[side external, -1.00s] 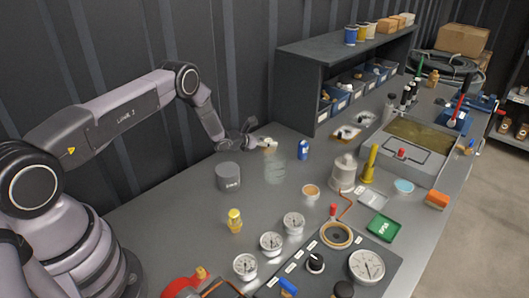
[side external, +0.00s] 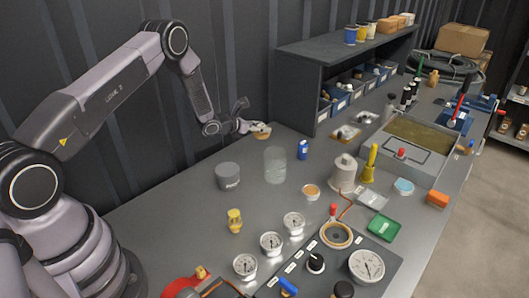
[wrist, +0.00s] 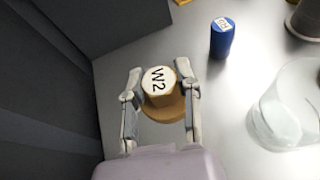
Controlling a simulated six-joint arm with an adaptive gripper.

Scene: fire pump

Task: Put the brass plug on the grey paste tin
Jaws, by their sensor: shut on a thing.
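My gripper (side external: 250,127) is shut on the brass plug (wrist: 172,104), a tan-gold piece with a wider flange below and a pale top marked W2. In the wrist view its two fingers (wrist: 160,84) stand on either side of the plug. In the side view the plug (side external: 262,133) appears raised above the back edge of the bench, partly hidden by the fingers. The grey paste tin (side external: 228,177) is a short dark grey cylinder with a flat lid, standing on the bench nearer the arm, apart from the gripper. Its lid looks clear.
A clear glass jar (side external: 275,166) stands right of the tin, with a blue cylinder (side external: 303,149) beyond it. A dark shelf (side external: 297,85) rises at the back. Bench around the tin is free.

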